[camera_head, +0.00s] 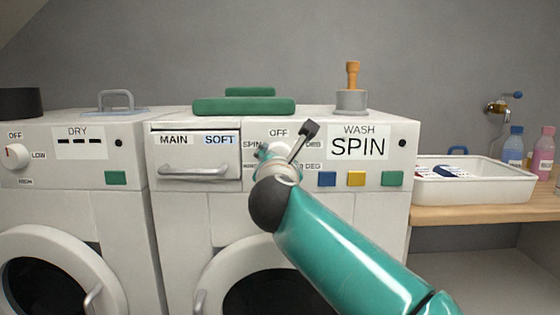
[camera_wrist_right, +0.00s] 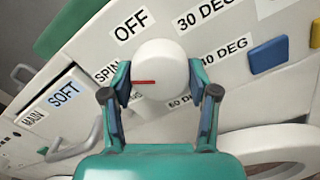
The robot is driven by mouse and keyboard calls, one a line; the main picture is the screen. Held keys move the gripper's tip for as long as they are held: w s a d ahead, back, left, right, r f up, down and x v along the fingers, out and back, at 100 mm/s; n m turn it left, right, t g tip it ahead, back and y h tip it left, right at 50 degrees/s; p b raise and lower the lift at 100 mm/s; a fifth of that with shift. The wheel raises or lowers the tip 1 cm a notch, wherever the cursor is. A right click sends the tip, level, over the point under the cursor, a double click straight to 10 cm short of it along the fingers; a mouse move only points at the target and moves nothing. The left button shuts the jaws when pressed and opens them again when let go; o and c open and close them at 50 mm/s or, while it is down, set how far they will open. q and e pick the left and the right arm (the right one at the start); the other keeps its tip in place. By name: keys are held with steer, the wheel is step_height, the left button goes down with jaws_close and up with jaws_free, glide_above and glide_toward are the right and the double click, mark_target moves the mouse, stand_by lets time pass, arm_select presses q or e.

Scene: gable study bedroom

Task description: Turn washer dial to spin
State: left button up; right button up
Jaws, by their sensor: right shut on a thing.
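The washer (camera_head: 205,215) stands in the middle of the head view. Its round white dial (camera_wrist_right: 162,70) has a red mark that points left, toward the side of the SPIN label (camera_wrist_right: 107,72). My right gripper (camera_wrist_right: 160,84) has a finger on each side of the dial and is shut on it. In the head view my right gripper (camera_head: 277,160) covers most of the dial and some of the labels around it. The washer's WASH display (camera_head: 358,146) reads SPIN. My left gripper is in neither view.
A dryer (camera_head: 75,185) stands to the left. The detergent drawer (camera_head: 198,160) is beside the dial, and blue, yellow and green buttons (camera_head: 356,179) are to its right. A green item (camera_head: 243,106) and an orange-handled tool (camera_head: 352,80) sit on top. A white tray (camera_head: 475,190) is at right.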

steer(key=o, duration=1.2)
steer(key=shift+w+f, duration=0.15)
steer(key=shift+f, duration=0.15)
steer(key=shift+c, duration=0.2)
steer(key=shift+r, duration=0.15)
steer(key=shift+s+r, duration=0.1)
steer(key=shift+s, duration=0.15)
steer(key=s, duration=1.1)
steer(key=shift+s, duration=0.35)
steer(key=shift+f, duration=0.2)
